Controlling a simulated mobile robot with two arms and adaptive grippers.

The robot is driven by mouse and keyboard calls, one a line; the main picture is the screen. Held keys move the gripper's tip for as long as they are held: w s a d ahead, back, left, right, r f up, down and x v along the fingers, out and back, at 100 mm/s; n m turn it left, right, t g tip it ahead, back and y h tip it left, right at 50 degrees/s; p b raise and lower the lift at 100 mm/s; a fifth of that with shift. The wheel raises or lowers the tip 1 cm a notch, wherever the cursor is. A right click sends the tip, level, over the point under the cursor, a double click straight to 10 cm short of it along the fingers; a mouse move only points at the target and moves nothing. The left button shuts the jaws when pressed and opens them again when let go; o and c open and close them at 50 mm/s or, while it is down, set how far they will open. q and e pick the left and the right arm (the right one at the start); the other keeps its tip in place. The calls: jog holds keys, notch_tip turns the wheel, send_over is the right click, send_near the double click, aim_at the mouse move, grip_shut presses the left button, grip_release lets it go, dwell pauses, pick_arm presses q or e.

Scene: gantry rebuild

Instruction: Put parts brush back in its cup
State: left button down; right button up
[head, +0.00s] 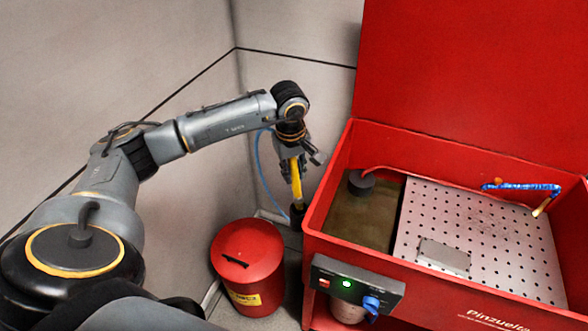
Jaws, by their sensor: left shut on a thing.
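My left gripper (297,166) is at the outer left side of the red parts washer, pointing down. It is shut on the parts brush (296,185), which shows as a yellow length standing nearly upright. A small dark shape (296,212) sits directly below the yellow part, close to the tank's left wall. I cannot tell whether it is the cup or the brush's dark end, nor whether the brush is inside the cup. My right gripper is not in view.
The red parts washer (345,150) stands open at right, with a perforated metal shelf (480,225) and a blue-and-orange spout (520,186). A red lidded can (248,252) stands on the floor left of it. A thin blue hose (262,165) hangs behind my gripper. Walls close in behind.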

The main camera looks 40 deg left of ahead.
aim_at(292, 161)
pick_arm(q)
jog(key=shift+f+b, duration=2.15)
jog(key=shift+f, duration=0.5)
jog(key=c, duration=1.1)
grip_release()
jog(key=r, duration=0.4)
jog(key=s+r, duration=0.1)
jog(key=r, duration=0.7)
jog(key=shift+s+d, duration=0.1)
jog(key=shift+s, duration=0.05)
